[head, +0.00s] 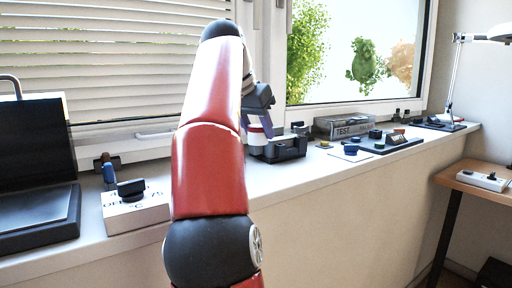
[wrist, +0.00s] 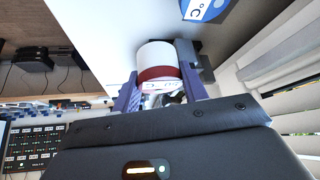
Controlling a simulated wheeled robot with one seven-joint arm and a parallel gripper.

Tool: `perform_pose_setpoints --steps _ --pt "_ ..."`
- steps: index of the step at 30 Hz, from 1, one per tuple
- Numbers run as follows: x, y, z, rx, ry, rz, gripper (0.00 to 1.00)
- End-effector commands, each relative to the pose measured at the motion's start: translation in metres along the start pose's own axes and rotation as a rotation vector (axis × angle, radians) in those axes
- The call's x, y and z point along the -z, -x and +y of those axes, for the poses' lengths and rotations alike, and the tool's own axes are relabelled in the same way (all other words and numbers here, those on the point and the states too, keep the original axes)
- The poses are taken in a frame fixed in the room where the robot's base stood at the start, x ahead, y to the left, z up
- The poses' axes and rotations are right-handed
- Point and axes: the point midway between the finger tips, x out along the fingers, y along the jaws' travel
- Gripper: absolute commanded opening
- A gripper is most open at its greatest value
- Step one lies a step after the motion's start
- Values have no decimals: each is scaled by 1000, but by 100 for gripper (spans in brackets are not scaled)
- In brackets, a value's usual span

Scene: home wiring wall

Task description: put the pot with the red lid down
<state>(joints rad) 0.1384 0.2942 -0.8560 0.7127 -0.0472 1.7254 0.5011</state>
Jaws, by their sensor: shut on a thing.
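The pot with the red lid shows in the wrist view as a white cylinder (wrist: 156,54) with a red band on the side towards me. My gripper (wrist: 158,74) is shut on it, with a bluish-purple finger on either side. In the head view the pot (head: 256,137) is small and partly hidden by my arm and gripper (head: 257,121). It is upright at the window sill (head: 285,182), beside a black open-looking holder (head: 284,148). I cannot tell whether its base touches the sill.
A clear case marked TEST (head: 343,126) and a dark board with knobs (head: 384,144) lie right of the holder. A white box with a black knob (head: 135,207) and a dark laptop-like device (head: 38,190) stand left. The sill's front strip is clear.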

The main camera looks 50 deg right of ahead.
Motion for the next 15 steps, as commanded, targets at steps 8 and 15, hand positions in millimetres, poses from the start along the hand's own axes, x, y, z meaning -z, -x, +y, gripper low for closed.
perform_pose_setpoints --steps 8,15 --pt "-11 -16 0 0 2 -1 16" --pt "-23 -33 0 2 7 -3 16"
